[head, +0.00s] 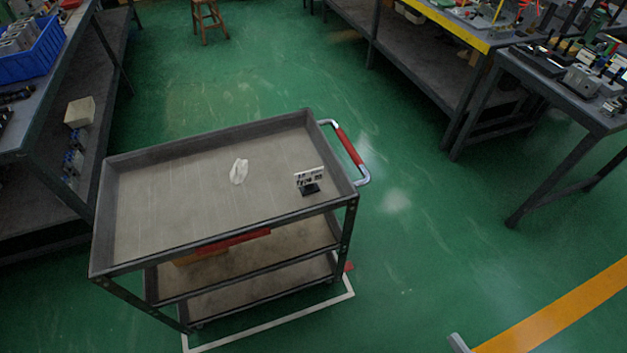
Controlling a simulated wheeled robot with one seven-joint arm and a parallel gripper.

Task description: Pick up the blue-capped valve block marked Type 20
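A small silver-grey block with dark parts (309,178) stands on the cart's top tray, towards its right end. No blue cap and no readable type mark show on it at this size. Small grey-and-blue pieces (72,163) sit on the lower shelf of the left bench. They are too small and dim to tell what they are or to read any marking. My gripper is not recognisable in the head view. A short grey piece shows at the bottom edge, and I cannot tell what it belongs to.
The grey cart (160,215) has a raised rim, lower shelves and a red-gripped handle (348,147). A crumpled white piece (239,171) lies on its tray. A blue bin (38,52) stands on the left bench. Benches with parts (581,80) stand right. Green floor is clear between.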

